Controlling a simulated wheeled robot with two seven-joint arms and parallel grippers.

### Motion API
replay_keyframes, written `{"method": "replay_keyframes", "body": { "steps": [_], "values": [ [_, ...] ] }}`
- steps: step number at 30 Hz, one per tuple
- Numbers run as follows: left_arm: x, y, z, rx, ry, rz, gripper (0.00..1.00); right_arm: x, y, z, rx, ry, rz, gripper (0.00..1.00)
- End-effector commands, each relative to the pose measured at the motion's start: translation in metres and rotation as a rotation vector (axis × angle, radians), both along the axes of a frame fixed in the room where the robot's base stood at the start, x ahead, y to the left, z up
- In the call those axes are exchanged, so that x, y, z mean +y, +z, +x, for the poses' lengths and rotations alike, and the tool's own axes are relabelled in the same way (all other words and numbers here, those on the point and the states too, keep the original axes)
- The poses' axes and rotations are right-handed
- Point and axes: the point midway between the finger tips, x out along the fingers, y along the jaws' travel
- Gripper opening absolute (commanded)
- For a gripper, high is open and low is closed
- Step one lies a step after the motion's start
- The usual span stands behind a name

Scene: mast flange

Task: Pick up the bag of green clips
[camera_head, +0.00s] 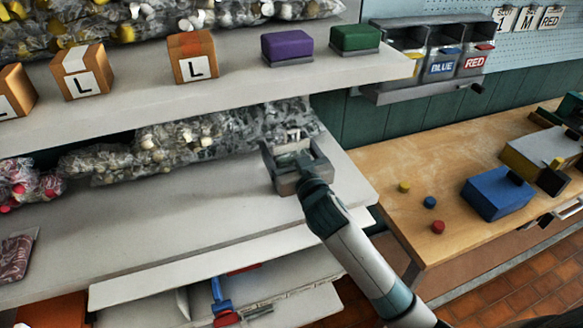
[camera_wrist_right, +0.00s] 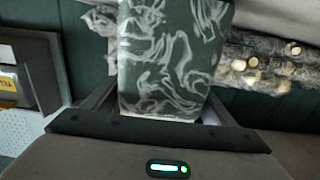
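My right gripper (camera_head: 296,158) reaches over the right end of the middle shelf, in front of a clear bag with greyish contents (camera_head: 288,118). In the right wrist view a dark green bag with shiny wrinkled plastic (camera_wrist_right: 170,60) fills the space between the fingers of this gripper (camera_wrist_right: 160,100), close to the palm. The fingers are apart on either side of it. Whether they press on it cannot be told. The single clips cannot be made out. My left gripper is not in view.
Clear bags with white pieces (camera_head: 190,140) line the back of the middle shelf (camera_head: 150,215). Boxes marked L (camera_head: 82,72) stand on the shelf above. A workbench (camera_head: 440,165) on the right holds a blue block (camera_head: 497,193). The middle shelf's front is mostly clear.

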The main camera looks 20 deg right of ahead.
Motion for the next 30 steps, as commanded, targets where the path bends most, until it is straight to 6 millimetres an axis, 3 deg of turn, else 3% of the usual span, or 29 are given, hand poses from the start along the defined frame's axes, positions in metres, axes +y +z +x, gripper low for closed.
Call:
{"method": "replay_keyframes", "body": {
  "steps": [1,3,4,17,25,30],
  "values": [
    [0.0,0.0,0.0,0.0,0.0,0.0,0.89,0.0,0.0,0.0,0.0,0.0,0.0,0.66],
    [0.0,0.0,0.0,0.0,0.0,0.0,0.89,0.0,0.0,0.0,0.0,0.0,0.0,0.49],
    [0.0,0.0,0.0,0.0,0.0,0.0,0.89,0.0,0.0,0.0,0.0,0.0,0.0,0.45],
    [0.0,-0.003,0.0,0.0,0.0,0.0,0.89,0.0,0.006,0.0,-0.003,0.0,0.002,0.46],
    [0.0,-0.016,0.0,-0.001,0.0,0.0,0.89,0.0,0.041,0.0,-0.007,0.001,0.001,0.46],
    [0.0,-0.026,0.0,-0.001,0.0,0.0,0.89,-0.031,0.058,0.008,-0.006,-0.002,-0.005,0.46]
  ]
}}
